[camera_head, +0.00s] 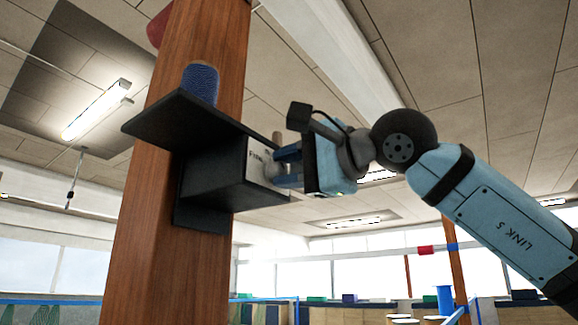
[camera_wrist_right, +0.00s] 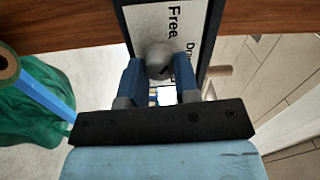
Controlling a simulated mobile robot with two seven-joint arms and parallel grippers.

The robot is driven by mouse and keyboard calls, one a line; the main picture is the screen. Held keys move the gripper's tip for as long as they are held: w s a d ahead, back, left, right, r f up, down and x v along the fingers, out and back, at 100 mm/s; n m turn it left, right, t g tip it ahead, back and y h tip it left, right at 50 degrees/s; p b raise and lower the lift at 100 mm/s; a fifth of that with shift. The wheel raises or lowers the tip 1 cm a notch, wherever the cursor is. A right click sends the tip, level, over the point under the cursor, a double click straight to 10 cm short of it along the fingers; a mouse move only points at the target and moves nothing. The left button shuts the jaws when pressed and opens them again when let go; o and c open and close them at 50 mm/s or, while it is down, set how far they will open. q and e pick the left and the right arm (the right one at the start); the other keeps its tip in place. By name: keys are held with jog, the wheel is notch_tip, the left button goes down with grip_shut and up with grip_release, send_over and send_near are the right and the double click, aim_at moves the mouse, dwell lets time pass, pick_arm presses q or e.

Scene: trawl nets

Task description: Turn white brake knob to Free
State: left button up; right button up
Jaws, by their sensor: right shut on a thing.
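The brake knob (camera_wrist_right: 158,58) is round and looks pale grey. It sits on a white label plate (camera_wrist_right: 158,22) on a dark box (camera_head: 215,178) fixed to a wooden post. The plate reads "Free" beside the knob, with a second word starting "Dr" to its right, partly hidden. My right gripper (camera_wrist_right: 158,75) is shut on the knob, one blue finger on each side. In the head view this gripper (camera_head: 280,168) reaches the box's labelled face from the right. Which word the knob points at I cannot tell. My left gripper is not in view.
A black shelf (camera_head: 190,120) juts out above the box and carries a blue spool (camera_head: 201,84). The wooden post (camera_head: 150,215) stands behind. Green netting (camera_wrist_right: 35,105) lies at left in the wrist view. Open room lies right of the post.

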jog(key=shift+n, duration=0.8)
jog(key=o, duration=0.9)
jog(key=shift+o, duration=0.2)
jog(key=b+v, duration=0.2)
jog(key=v, duration=1.1)
jog(key=shift+s+d, duration=0.3)
